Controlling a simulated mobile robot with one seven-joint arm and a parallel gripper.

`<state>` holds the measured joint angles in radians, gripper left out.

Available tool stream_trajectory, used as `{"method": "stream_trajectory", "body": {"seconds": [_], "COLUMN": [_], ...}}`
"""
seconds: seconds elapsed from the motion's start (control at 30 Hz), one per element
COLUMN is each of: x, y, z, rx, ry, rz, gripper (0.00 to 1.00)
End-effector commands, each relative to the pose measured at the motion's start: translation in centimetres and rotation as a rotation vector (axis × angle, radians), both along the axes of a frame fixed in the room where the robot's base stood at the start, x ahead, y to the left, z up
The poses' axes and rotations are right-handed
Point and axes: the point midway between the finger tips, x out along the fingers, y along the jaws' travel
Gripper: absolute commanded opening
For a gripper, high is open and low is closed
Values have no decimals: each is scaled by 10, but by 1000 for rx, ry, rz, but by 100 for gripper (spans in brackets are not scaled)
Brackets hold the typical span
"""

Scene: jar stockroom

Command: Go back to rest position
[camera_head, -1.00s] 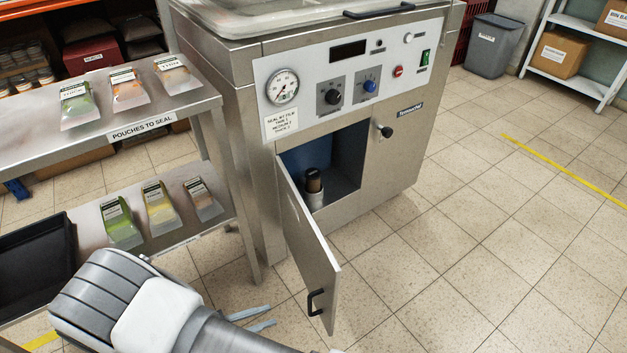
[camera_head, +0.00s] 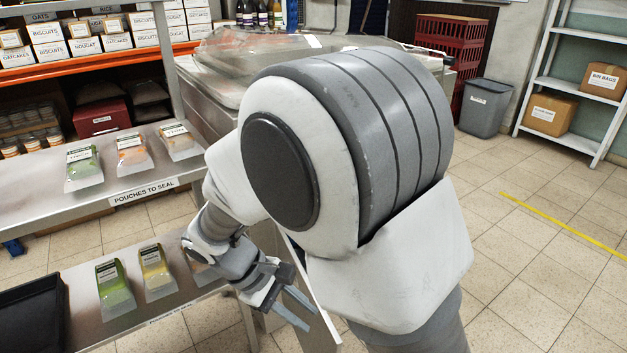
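My arm now fills the middle of the view and is bent in front of the steel vacuum sealing machine. My gripper (camera_head: 300,307) points down and to the right at the lower middle. Its two blue-grey fingers are apart with nothing between them. The machine's open cabinet door (camera_head: 326,325) shows only as a thin strip just right of the fingers; I cannot tell whether they touch. The machine (camera_head: 200,92) shows its clear lid and left top edge. Its control panel and cabinet opening are hidden behind my arm.
A steel cart (camera_head: 85,209) stands close on the left, with several pouches on two shelves and a black tray (camera_head: 32,318) below. A grey bin (camera_head: 485,108), red crates (camera_head: 447,55) and a white rack (camera_head: 575,89) stand at the back right. The tiled floor on the right is clear.

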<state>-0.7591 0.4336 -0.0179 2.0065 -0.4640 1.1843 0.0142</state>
Motion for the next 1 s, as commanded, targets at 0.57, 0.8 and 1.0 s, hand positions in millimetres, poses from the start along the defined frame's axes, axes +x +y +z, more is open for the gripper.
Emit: {"method": "stream_trajectory", "body": {"seconds": [0.57, 0.8, 1.0], "x": [-16, -32, -49], "y": [-80, -108, -128], "z": [92, 120, 140], "rx": [357, 490, 593], "ry": [-218, -340, -454], "rz": [-379, -519, -627], "gripper": [28, 28, 28]}}
